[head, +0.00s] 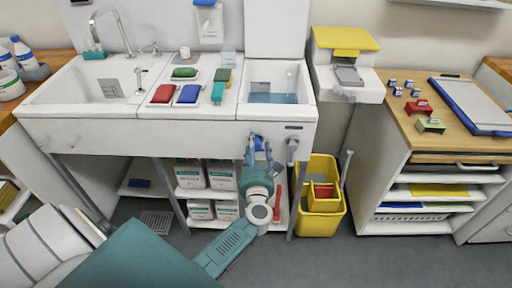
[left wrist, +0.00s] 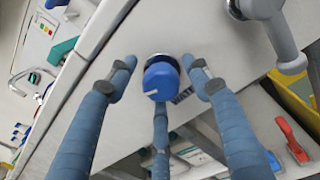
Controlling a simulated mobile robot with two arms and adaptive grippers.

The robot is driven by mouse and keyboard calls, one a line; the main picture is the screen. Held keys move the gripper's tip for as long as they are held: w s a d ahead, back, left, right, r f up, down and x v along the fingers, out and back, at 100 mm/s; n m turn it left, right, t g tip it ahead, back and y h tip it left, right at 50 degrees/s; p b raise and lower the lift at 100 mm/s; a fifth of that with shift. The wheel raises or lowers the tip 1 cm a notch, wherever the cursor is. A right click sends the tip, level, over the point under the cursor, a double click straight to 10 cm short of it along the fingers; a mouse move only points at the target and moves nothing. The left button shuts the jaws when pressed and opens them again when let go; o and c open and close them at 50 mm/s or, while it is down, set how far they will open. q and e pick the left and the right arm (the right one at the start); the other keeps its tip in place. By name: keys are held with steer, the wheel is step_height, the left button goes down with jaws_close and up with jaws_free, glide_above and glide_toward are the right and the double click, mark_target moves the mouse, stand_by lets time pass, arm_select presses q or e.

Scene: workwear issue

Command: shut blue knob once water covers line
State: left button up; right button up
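The blue knob (left wrist: 161,79) sits on the white front panel below the right basin, with a pale pointer mark on its lower left. My left gripper (head: 258,150) is at this panel in the head view. In the left wrist view its blue fingers are spread around the knob, open, with gaps at both sides. A lower finger comes up just below the knob; whether it touches is unclear. The right basin (head: 302,84) holds blue-tinted water (head: 272,98). I cannot make out a fill line or the water's level against it. My right gripper is out of view.
A grey valve handle (head: 292,146) juts from the panel right of the knob. A yellow bucket (head: 322,222) stands on the floor to the right. White containers (head: 222,178) fill the shelf under the sink. Red, blue, green and teal items lie on the middle drainboard.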

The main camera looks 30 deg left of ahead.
arm_select(q)
steer(key=c, duration=0.9)
steer(key=shift+w+r+m, duration=0.1)
steer(key=shift+r+m, duration=0.05)
steer(key=shift+m, duration=0.35)
steer(key=shift+m+p, duration=0.35)
steer(key=shift+m, duration=0.75)
steer(key=m, duration=0.3)
steer(key=shift+m+p, duration=0.3)
steer(key=shift+p, duration=0.1)
steer(key=m+p, duration=0.1)
steer(key=m, duration=0.2)
steer(key=shift+m+t, duration=0.3)
steer(key=shift+t, duration=0.1)
steer(key=shift+d+m+p, duration=0.1)
steer(key=shift+m+p, duration=0.25)
steer(key=shift+m, duration=1.25)
steer(key=shift+h, duration=0.3)
